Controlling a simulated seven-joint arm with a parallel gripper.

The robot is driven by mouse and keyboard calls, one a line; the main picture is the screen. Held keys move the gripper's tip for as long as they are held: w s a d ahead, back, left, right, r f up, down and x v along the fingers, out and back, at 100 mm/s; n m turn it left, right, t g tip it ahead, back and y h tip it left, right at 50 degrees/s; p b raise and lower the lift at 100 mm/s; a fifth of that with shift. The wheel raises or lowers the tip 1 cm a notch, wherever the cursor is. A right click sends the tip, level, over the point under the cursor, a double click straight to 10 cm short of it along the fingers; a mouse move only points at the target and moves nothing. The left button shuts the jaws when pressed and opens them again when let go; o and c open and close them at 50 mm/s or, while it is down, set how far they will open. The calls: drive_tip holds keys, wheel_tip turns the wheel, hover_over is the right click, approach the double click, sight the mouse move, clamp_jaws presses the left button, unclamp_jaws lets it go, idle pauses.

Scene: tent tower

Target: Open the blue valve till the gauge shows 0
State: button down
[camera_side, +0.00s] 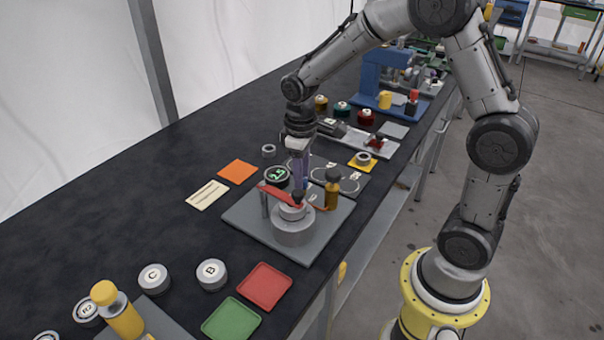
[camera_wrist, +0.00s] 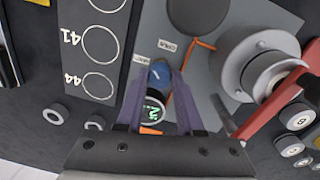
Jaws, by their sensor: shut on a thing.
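My gripper (camera_side: 302,184) points down over the grey base plate (camera_side: 240,217). In the wrist view its two purple fingers (camera_wrist: 162,72) are shut on the blue valve knob (camera_wrist: 160,74), one on each side. The knob is mostly hidden by the fingers in the side view. The round gauge (camera_side: 277,176) stands just left of the gripper, with green digits that look like 2.5. It also shows in the wrist view (camera_wrist: 153,110), partly between the fingers, its digits hard to read there.
A red lever (camera_side: 279,194) on a grey cylinder (camera_side: 292,227) stands close in front of the gripper. A brass-coloured post (camera_side: 332,190) is close at right. Red and green pads (camera_side: 264,286) lie nearer the camera.

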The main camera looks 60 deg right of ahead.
drive_tip(key=m, duration=0.4)
drive_tip(key=shift+r+m, duration=0.1)
drive_tip(key=shift+m, duration=0.2)
drive_tip(key=shift+w+m, duration=0.1)
drive_tip(key=shift+m, duration=2.1)
drive_tip(key=c, duration=0.5)
unclamp_jaws()
drive_tip(key=shift+c, duration=0.2)
wheel_tip(320, 180, up, 14)
drive_tip(key=shift+a, duration=0.25)
drive_tip(key=shift+w, duration=0.1)
